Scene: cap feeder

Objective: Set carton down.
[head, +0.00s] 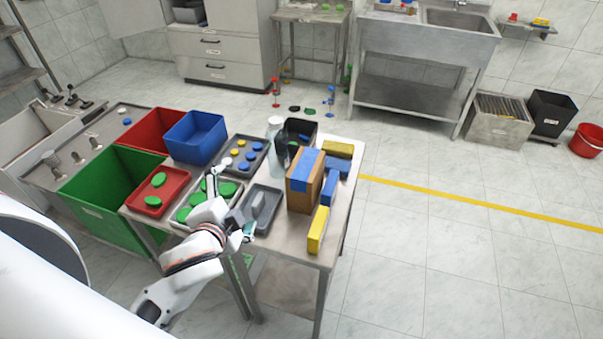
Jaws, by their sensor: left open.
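The carton (298,195), a brown box with a blue band over its top and front, stands upright on the metal table (290,248), right of the middle. My left gripper (234,204) is left of the carton, over the trays at the table's front. Its fingers are spread and the carton is not between them; a gap shows between gripper and carton. Its arm hides part of the trays below. The carton's underside and far side are hidden. My right gripper is not in view.
Blue and yellow blocks (318,230) lie right of the carton. A clear bottle (274,145) and a black container (300,128) stand behind it. Trays with green, blue and yellow caps lie left. Green (100,200), red and blue (196,140) bins stand further left.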

